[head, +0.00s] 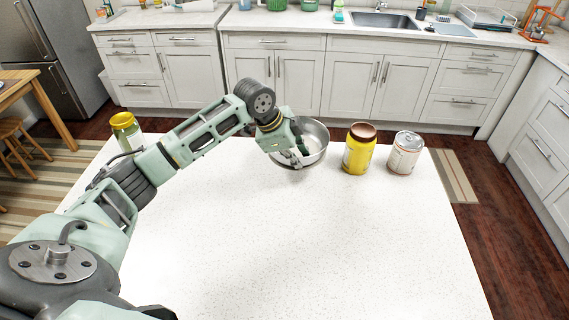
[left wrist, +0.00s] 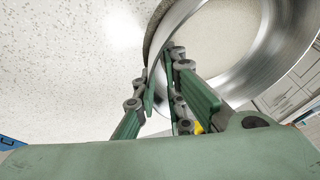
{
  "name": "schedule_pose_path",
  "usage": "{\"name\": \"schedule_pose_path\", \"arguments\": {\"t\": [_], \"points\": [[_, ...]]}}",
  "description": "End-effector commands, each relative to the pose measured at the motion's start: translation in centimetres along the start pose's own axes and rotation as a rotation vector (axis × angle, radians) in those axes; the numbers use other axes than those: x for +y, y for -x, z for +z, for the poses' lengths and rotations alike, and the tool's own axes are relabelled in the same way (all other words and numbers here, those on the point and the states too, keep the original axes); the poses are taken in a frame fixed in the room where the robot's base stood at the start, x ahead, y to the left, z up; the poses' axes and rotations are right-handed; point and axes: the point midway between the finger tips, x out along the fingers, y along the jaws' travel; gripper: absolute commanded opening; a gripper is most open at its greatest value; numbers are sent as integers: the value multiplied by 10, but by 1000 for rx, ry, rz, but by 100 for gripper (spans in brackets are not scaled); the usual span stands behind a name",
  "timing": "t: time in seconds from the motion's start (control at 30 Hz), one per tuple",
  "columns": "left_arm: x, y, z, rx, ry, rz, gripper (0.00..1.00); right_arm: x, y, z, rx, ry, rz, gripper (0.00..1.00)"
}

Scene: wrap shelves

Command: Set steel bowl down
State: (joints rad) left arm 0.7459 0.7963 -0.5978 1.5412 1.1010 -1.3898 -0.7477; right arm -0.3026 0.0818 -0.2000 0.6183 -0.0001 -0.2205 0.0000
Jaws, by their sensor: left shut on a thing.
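The steel bowl (head: 316,140) is at the far edge of the white countertop in the head view, left of the yellow jar. My left gripper (head: 300,158) reaches it from the left and covers part of its near-left rim. In the left wrist view the bowl (left wrist: 285,50) shows as a shiny curved rim at the upper right. The green fingers of my left gripper (left wrist: 160,85) are shut on the bowl's wall, one finger on each side. I cannot tell whether the bowl's base touches the counter. My right gripper is not in view.
A yellow jar with a brown lid (head: 359,149) and a silver can (head: 405,153) stand right of the bowl. A jar with a yellow lid (head: 126,130) stands at the far left corner. The middle and front of the white countertop (head: 330,240) are clear.

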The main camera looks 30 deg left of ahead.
Motion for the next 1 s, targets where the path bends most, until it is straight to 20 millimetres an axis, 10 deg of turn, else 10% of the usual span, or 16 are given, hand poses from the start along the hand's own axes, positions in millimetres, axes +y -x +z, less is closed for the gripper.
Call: {"name": "schedule_pose_path", "arguments": {"t": [0.8, 1.0], "points": [[-6, -47, 43, 3, -3, -3, 0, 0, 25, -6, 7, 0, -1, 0], [-5, -48, 44, 0, -2, 1, 27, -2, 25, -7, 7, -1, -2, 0]]}}
